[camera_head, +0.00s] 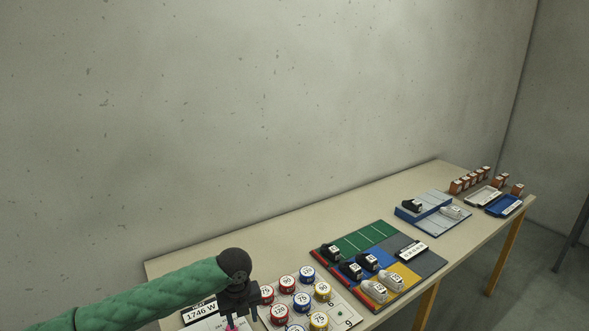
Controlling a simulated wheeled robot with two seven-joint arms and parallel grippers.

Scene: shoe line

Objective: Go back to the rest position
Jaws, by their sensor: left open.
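My left gripper (233,318) comes in from the lower left on a green-sleeved arm (150,292). It hangs pointing down over the near left end of the table, by a white label reading "1746 W" (199,311). Its jaws are open. A small pink thing shows at its fingertips, too small to tell what it is. My right gripper is not in view.
The long table (215,248) holds a board with red, blue and yellow numbered discs (287,284) close to my gripper's right. Further right are a coloured mat (345,243) with shoes, a blue-grey rack (433,222), trays (503,205) and orange boxes (470,181). A wall stands behind.

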